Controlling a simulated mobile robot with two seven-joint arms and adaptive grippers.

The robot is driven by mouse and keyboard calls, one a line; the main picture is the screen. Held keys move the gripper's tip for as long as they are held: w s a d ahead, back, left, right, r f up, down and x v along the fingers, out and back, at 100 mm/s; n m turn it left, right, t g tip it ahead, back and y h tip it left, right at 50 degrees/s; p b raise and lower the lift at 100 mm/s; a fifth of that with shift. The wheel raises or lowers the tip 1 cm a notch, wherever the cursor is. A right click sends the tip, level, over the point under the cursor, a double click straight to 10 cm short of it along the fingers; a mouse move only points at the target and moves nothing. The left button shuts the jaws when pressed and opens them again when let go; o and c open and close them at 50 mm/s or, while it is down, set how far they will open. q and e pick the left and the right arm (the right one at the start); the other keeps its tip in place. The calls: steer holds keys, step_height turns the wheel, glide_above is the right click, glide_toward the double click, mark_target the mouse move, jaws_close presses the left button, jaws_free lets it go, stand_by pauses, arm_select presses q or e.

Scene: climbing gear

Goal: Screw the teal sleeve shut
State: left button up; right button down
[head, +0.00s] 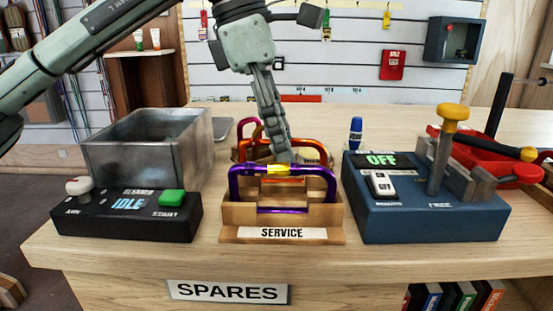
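A wooden rack labelled SERVICE (236,214) stands at the middle of the bench. The front carabiner in it is purple (234,184) with a yellow sleeve (278,169) on its top bar. An orange carabiner (316,146) stands behind it, with a reddish one further back. No teal sleeve can be made out; my gripper hides part of the rear carabiners. My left gripper (285,155) points down from above, its fingertips just behind the purple carabiner's top bar. The fingers overlap edge-on, so their opening and any contact cannot be told. My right gripper is not in view.
A black box reading IDLE (127,205) and a grey metal bin (140,158) stand left of the rack. A blue box reading OFF (430,222) with a yellow-topped lever (440,150) stands right. A blue-capped bottle (356,133) and red tools (490,150) are behind.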

arm_select(q)
steer(key=shift+r+p, duration=0.35)
steer(key=shift+r, duration=0.45)
steer(key=shift+w+p, duration=0.4)
steer(key=shift+w, duration=0.35)
steer(key=shift+f, duration=0.2)
steer(key=shift+f+b, duration=1)
steer(key=shift+f, duration=0.25)
steer(key=shift+s+b, duration=0.35)
steer(key=shift+s, duration=0.4)
